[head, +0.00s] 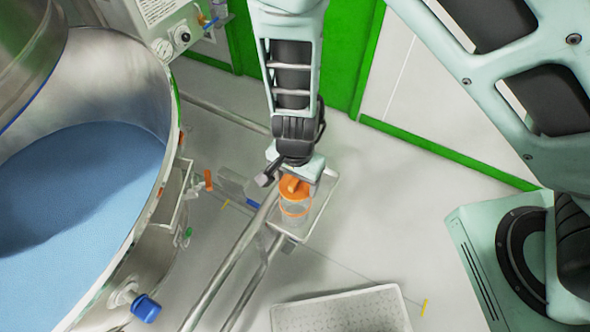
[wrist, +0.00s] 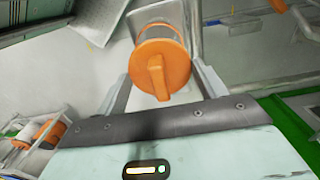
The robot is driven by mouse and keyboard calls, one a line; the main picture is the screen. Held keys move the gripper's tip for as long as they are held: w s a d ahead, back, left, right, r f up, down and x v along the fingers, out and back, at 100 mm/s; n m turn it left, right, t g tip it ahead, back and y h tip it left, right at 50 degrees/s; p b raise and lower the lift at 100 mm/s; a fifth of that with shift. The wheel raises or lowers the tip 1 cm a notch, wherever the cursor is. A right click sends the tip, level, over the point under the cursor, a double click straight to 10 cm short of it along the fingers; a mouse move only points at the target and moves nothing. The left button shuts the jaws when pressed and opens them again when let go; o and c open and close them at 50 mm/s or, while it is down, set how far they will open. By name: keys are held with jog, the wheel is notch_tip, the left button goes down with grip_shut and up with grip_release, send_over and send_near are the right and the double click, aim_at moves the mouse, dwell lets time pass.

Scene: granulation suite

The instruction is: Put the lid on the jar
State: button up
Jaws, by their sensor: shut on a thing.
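The orange lid (head: 292,188) with its raised bar grip sits under my gripper (head: 297,174) in the head view. It also shows in the wrist view (wrist: 172,60), between my two fingers. My gripper (wrist: 160,82) is shut on the lid. The clear jar (head: 295,218), with an orange band, stands on a small pale tray (head: 322,205) directly below the lid. In the wrist view the lid covers most of the jar. I cannot tell whether the lid touches the jar's rim or hangs just above it.
A large steel vessel (head: 165,190) holding blue material fills the left. Metal rails (head: 236,262) run beside the small tray. A white perforated tray (head: 340,312) is at the front. Orange-ended items (wrist: 48,133) sit in a rack in the wrist view. Open floor lies right of the jar.

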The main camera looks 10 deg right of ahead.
aim_at(295, 194)
jog(key=shift+s+f, duration=0.15)
notch_tip(295, 194, down, 5)
jog(key=b, duration=0.5)
jog(key=shift+r, duration=0.2)
jog(key=shift+f+b, duration=0.7)
jog(key=shift+f, duration=0.25)
dwell(1.0)
jog(key=o, duration=1)
jog(key=shift+r, duration=0.1)
notch_tip(295, 194, up, 17)
jog(key=p, duration=0.3)
jog(key=shift+r+p, duration=0.15)
jog(key=shift+p, duration=0.25)
jog(key=shift+a, duration=0.1)
